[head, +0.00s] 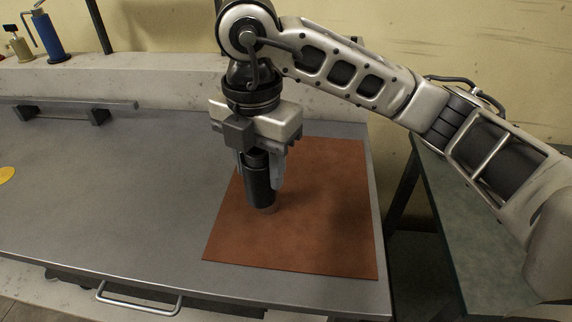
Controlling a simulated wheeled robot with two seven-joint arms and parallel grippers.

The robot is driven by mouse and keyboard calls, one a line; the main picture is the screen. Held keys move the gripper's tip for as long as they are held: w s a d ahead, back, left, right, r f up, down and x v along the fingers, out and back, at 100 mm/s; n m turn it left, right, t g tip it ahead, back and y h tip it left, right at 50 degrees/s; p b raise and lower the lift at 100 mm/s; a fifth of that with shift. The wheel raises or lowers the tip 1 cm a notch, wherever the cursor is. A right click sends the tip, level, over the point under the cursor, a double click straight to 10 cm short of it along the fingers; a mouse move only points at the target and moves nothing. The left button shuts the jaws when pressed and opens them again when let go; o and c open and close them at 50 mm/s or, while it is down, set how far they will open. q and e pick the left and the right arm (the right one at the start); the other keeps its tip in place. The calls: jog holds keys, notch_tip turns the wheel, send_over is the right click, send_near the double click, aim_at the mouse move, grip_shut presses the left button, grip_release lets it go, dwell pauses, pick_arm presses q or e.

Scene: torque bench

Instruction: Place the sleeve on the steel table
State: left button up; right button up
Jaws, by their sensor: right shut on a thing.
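The sleeve (258,187) is a dark, upright cylinder with a paler lower end. It is over the reddish-brown mat (330,225) at the right end of the steel table (120,190). My right gripper (259,180) points down from above and is shut on the sleeve, with a finger on each side of it. The sleeve's lower end looks at or just above the mat; I cannot tell if it touches. The sleeve's top is partly hidden by the gripper. My left gripper is not in view.
A yellow disc (7,174) lies at the table's left edge of view. A metal rail (75,106) runs along the back. A dark green table (450,215) stands at right. The steel table's middle is clear.

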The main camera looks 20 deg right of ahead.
jog(key=d+f, duration=0.4)
jog(key=w+d+f, duration=0.1)
jog(key=d+f, duration=0.2)
jog(key=d, duration=0.2)
jog(key=d+f, duration=0.4)
jog(key=d, duration=0.1)
jog(key=shift+w+f, duration=0.3)
jog(key=shift+a+f, duration=0.1)
jog(key=shift+f, duration=0.45)
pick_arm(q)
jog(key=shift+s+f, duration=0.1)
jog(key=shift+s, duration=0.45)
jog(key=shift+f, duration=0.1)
pick_arm(e)
jog(key=shift+f, duration=0.2)
jog(key=o, duration=1.3)
